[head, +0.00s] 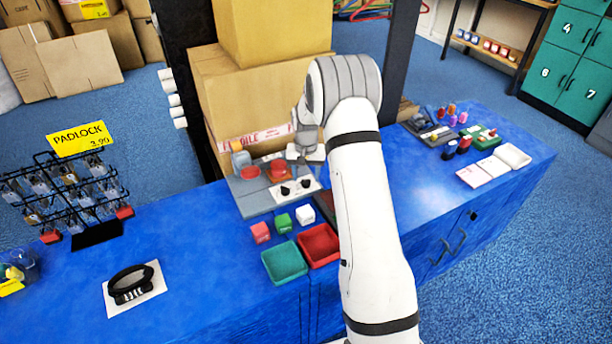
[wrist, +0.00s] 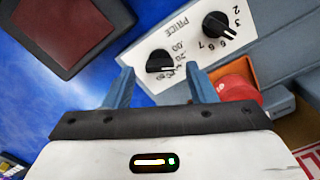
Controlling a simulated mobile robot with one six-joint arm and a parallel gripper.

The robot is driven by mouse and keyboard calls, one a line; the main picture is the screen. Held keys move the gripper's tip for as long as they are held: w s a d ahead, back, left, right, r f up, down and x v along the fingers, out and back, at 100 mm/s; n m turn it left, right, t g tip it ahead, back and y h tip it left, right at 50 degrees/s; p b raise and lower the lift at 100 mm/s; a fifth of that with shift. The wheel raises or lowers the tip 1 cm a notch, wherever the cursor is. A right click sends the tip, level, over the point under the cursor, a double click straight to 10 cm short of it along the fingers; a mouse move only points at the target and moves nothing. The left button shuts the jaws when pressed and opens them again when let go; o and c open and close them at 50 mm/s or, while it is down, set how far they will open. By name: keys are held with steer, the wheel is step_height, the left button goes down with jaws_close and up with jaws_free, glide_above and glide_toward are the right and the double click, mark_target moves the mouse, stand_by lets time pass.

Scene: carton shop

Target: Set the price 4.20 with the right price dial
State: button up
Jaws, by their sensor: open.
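The white price panel (head: 290,191) carries two black dials on the grey counter unit. The right price dial (wrist: 160,60), with cents markings such as .00 and .70, shows a pale line near its lower edge; its exact setting is unclear. The left dial (wrist: 216,25) has whole digits around it. The panel looks turned around in the wrist view. My gripper (wrist: 161,72) is open and empty, and the right dial appears between its fingertips in that view. Whether they touch it cannot be told. In the head view my gripper (head: 307,152) hangs behind the panel, partly hidden by my arm.
A red button on an orange base (wrist: 236,88) sits close beside my right finger. A red tray (head: 319,244) and green tray (head: 285,263) lie in front, with small blocks nearby. Large cartons (head: 245,95) stand behind.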

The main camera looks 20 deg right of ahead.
step_height(320, 180, up, 7)
steer(key=shift+r, duration=0.1)
stand_by(0.6)
steer(key=s+a+r+n+t, duration=0.1)
steer(key=s+a+r+n, duration=0.15)
steer(key=s+r, duration=1.2)
steer(key=s+a+r, duration=0.1)
steer(key=s, duration=0.9)
steer(key=s+a+r+n+t, duration=0.1)
steer(key=s, duration=1)
steer(key=shift+a+t+p, duration=0.3)
steer(key=shift+a+p, duration=0.05)
steer(key=shift+p, duration=0.1)
